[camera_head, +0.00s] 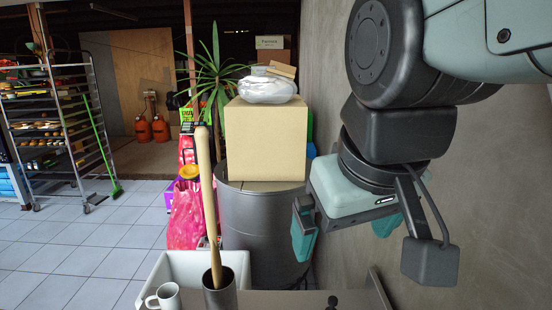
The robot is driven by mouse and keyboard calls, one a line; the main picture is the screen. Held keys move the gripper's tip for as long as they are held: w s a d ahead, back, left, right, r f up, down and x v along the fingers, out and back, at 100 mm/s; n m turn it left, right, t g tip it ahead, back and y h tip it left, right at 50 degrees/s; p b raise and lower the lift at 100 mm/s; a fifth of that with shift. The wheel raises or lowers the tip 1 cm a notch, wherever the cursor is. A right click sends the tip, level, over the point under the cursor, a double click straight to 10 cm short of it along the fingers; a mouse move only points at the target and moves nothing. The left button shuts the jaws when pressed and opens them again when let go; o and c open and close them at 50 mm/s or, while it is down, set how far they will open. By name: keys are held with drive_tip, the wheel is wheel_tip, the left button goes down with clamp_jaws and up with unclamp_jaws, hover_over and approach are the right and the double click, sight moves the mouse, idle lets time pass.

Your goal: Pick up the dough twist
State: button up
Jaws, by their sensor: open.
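I cannot make out a dough twist for certain in this view. A long tan rod (207,195) stands nearly upright in a dark metal cylinder (220,297) at the bottom centre; it looks smooth, like a wooden handle. My gripper (345,229) is at the right, its two teal fingers wide apart with nothing visible between them. It hangs above the near surface (285,300), right of the rod and in front of the wall. A small dark knobbed shape (332,302) at the bottom edge is cut off, and I cannot tell what it is.
A white mug (165,297) stands left of the cylinder, by a white basin (178,268). Behind, a cardboard box (265,138) with a plastic-wrapped bundle (267,90) sits on a grey drum (262,225). A concrete wall (325,75) bounds the right. A rack (50,140) stands far left.

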drive_tip(key=s+d+m, duration=0.1)
drive_tip(key=s+d+f+m, duration=0.1)
drive_tip(key=s+d, duration=0.1)
drive_tip(key=shift+s+d+f+m+t, duration=0.15)
drive_tip(key=shift+s+f+m+t, duration=0.15)
drive_tip(key=shift+m+t, duration=0.1)
drive_tip(key=shift+c, duration=0.4)
drive_tip(key=shift+r, duration=0.1)
